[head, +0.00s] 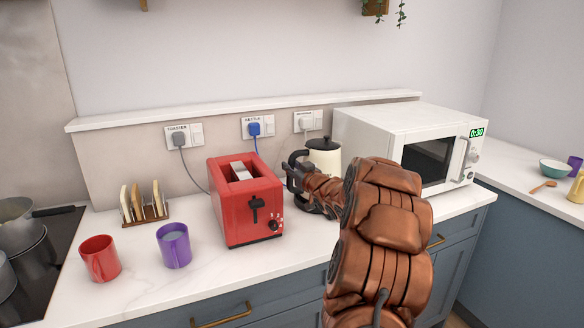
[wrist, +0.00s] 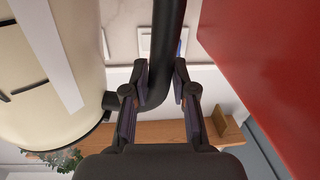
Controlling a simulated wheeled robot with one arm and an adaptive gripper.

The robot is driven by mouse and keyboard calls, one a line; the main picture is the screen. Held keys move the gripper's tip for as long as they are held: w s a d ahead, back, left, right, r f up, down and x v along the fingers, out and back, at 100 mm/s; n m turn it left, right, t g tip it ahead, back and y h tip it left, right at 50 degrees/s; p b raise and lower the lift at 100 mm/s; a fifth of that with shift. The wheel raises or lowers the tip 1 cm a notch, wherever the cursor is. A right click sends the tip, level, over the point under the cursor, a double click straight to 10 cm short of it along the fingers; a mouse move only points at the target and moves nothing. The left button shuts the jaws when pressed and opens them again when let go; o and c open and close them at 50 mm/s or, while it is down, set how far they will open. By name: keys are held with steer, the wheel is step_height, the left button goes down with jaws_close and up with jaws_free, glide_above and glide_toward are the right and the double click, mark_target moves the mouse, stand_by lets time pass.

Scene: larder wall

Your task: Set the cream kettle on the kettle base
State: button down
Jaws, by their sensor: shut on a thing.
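The cream kettle (head: 324,157) with its black lid stands upright between the red toaster and the microwave in the head view. My arm hides its lower part. In the wrist view its cream body (wrist: 45,75) fills the left side. My gripper (head: 292,171) is at the kettle's left side; in the wrist view its fingers (wrist: 160,88) are shut on the black kettle handle (wrist: 168,35). The kettle base cannot be made out clearly; a dark edge shows low behind my wrist, and I cannot tell whether the kettle touches it.
The red toaster (head: 246,204) stands close left of my gripper, and the white microwave (head: 412,146) is right of the kettle. A toast rack (head: 145,211), a red mug (head: 99,259) and a purple mug (head: 174,246) are farther left. Plugs line the back wall.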

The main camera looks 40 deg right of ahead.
steer(key=shift+f, duration=0.15)
steer(key=c, duration=1.2)
jaws_free()
steer(key=shift+f, duration=0.15)
steer(key=shift+s, duration=0.1)
steer(key=shift+b+v, duration=0.4)
steer(key=shift+v, duration=5)
